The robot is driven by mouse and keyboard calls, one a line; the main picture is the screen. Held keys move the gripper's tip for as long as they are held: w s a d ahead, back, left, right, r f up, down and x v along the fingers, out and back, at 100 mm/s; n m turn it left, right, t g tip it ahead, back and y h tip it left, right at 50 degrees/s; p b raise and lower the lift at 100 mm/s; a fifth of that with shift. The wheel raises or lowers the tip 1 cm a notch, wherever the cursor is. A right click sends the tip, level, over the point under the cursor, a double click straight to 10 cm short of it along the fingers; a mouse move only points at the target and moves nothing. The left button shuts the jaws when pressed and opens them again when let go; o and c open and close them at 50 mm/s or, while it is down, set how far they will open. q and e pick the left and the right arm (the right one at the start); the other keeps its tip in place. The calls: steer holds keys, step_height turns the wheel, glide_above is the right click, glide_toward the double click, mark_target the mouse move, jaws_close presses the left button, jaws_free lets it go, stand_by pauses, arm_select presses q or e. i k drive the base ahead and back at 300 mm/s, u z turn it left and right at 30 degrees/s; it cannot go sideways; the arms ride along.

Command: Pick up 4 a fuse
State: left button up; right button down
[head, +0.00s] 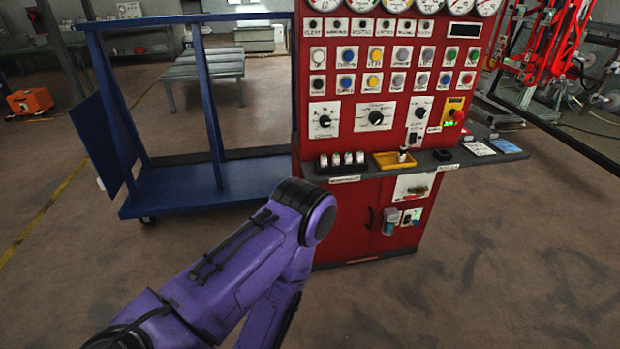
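A row of several small white-topped objects (342,159), perhaps fuses, stands at the left of the dark shelf (438,158) on the red control cabinet (388,55). A yellow tray (383,164) lies to their right on the shelf, with a small dark and pale object (403,153) upright at it. I cannot tell for sure which of these is a fuse. One of my purple arms reaches in from the bottom left, its bent joint in front of the cabinet's lower left. Neither gripper shows.
Buttons, dials and gauges cover the cabinet front. A bluish container (389,222) sits on its lower door. A blue wheeled rack (203,187) stands close to its left. Cards (478,148) lie on the shelf's right end.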

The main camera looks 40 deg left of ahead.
mark_target(336, 158)
steer(key=z, duration=0.05)
steer(key=i, duration=1.35)
steer(key=u, duration=1.35)
steer(key=i, duration=0.4)
steer(key=z, duration=0.15)
steer(key=k, duration=1.1)
steer(key=z, duration=0.05)
steer(key=i, duration=0.15)
steer(key=u, duration=0.05)
